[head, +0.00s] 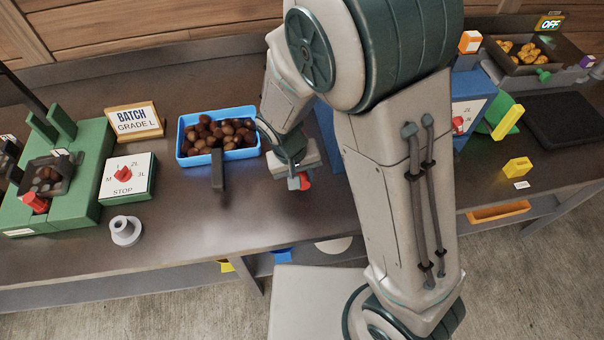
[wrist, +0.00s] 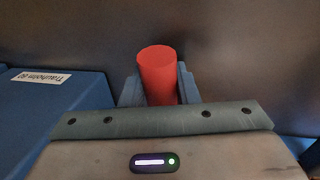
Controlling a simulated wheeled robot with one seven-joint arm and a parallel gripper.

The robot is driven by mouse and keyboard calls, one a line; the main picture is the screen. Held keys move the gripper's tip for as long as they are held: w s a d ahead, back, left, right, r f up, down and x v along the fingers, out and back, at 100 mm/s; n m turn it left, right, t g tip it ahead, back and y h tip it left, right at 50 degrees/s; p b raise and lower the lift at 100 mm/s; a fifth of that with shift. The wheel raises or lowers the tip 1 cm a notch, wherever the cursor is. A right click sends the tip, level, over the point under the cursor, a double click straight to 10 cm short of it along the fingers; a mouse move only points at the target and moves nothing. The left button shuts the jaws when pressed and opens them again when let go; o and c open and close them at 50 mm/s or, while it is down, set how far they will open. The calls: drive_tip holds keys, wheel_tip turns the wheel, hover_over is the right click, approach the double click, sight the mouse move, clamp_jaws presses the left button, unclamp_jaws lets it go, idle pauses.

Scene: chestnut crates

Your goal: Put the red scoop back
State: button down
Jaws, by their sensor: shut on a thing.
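My gripper (head: 299,183) is low over the table, to the right of the blue tray of chestnuts. It is shut on a red cylindrical piece (head: 305,181), which I take to be the red scoop's handle. In the wrist view the red piece (wrist: 158,72) stands between the two blue-grey fingers of my gripper (wrist: 158,92). The rest of the scoop is hidden. I cannot tell whether it touches the table.
A blue tray (head: 184,152) of chestnuts has a dark handle at its front. A green machine (head: 92,165), a dial box (head: 142,187) and a grey flanged piece (head: 126,231) stand left. A blue labelled box (wrist: 50,105) is left of my gripper in the wrist view.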

drive_tip(key=shift+f, duration=0.2)
drive_tip(key=c, duration=1.1)
unclamp_jaws()
drive_tip(key=shift+r, duration=0.1)
drive_tip(key=w+v, duration=0.1)
drive_tip(key=v, duration=1.1)
drive_tip(key=s+d+r+m+t+y, duration=0.1)
drive_tip(key=s+d+r, duration=0.3)
drive_tip(key=d, duration=0.6)
drive_tip(key=s+d+r+m+t+y, duration=0.1)
drive_tip(key=s+d+r, duration=0.3)
drive_tip(key=d, duration=0.5)
drive_tip(key=shift+s+d+m, duration=0.4)
drive_tip(key=shift+m, duration=0.3)
